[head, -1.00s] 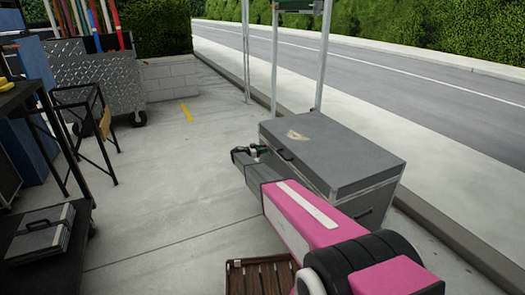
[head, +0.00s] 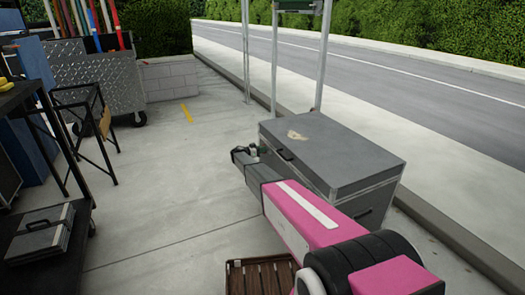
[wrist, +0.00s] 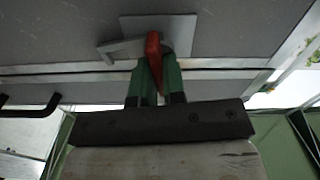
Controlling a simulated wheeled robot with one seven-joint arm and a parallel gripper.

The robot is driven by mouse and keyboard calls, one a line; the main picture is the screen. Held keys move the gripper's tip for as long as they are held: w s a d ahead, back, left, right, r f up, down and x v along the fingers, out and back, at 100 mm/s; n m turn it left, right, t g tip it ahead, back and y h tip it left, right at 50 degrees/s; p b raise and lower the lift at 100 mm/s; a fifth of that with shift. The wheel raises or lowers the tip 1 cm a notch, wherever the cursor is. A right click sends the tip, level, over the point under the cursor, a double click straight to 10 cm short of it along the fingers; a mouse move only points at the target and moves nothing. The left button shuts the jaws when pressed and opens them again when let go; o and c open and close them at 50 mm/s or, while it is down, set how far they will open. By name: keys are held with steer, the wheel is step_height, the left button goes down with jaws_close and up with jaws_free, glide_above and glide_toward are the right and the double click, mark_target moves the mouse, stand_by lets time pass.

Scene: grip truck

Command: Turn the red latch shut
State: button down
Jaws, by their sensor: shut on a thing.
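The red latch (wrist: 153,52) shows at the top middle of the wrist view, on a light metal plate (wrist: 178,30) fixed to the grey case. My gripper (wrist: 158,78) has its green fingers closed around the lower part of the latch. The latch stands roughly upright in this view. In the head view my gripper (head: 254,151) is at the left end of the grey case (head: 335,150), and the latch is hidden there.
A black handle (wrist: 30,105) shows at the left of the wrist view. A wooden crate (head: 260,276) stands on the floor at the bottom. A black shelf (head: 40,110) with a small grey case (head: 40,232) is at the left. The floor between is clear.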

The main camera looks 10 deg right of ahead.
steer(key=n, duration=0.4)
steer(key=shift+w, duration=0.1)
steer(key=n, duration=0.4)
steer(key=shift+a+f, duration=0.1)
steer(key=shift+f, duration=0.05)
steer(key=n, duration=0.4)
steer(key=shift+w+f+n, duration=0.1)
steer(key=shift+n, duration=1.8)
steer(key=shift+f+n, duration=0.1)
steer(key=shift+n, duration=0.2)
steer(key=c, duration=1.2)
jaws_free()
steer(key=shift+a, duration=0.1)
steer(key=v, duration=1)
steer(key=shift+a, duration=0.35)
